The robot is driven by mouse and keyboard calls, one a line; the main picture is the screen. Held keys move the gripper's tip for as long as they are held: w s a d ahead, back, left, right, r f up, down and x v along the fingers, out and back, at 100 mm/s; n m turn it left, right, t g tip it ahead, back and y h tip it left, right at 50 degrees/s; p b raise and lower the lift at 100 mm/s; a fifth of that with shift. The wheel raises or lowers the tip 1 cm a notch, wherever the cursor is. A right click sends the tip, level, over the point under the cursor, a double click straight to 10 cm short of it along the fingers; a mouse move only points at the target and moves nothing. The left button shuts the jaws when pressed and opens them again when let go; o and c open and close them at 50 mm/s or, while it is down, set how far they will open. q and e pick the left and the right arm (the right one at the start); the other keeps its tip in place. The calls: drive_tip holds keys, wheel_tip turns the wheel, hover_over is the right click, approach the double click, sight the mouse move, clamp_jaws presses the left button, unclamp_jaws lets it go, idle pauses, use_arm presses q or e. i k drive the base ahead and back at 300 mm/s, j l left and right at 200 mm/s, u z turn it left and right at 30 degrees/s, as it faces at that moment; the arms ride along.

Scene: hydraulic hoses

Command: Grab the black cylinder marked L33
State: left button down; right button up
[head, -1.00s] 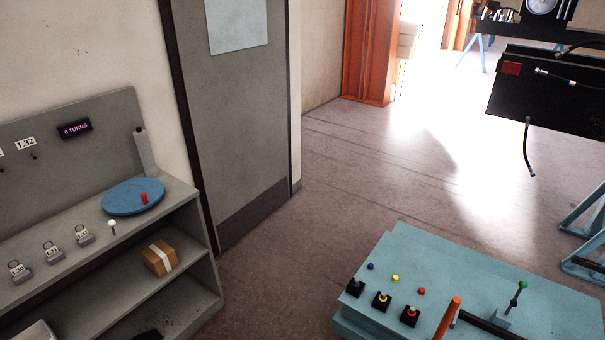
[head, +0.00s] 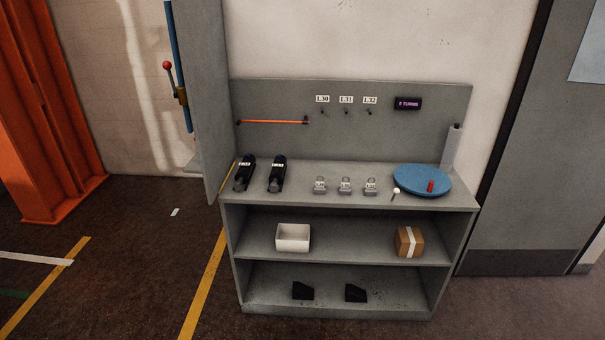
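Two black cylinders lie side by side at the left end of the shelf unit's top (head: 330,200). One is the left black cylinder (head: 245,172), the other the right black cylinder (head: 277,174). Each has a small white label too small to read, so I cannot tell which is L33. Neither of my grippers is in view.
Several small grey tagged blocks (head: 345,186), a blue disc (head: 422,180) with a red knob and a grey post share the top. A white bin (head: 293,238) and a cardboard box (head: 410,242) sit below. Open floor lies in front; a grey panel borders the left.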

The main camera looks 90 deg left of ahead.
sight(278, 169)
drive_tip(key=u, duration=3.1)
drive_tip(key=i+l+z, duration=0.1)
drive_tip(key=i+z, duration=0.7)
drive_tip(key=i+j, duration=0.2)
drive_tip(key=i, duration=0.3)
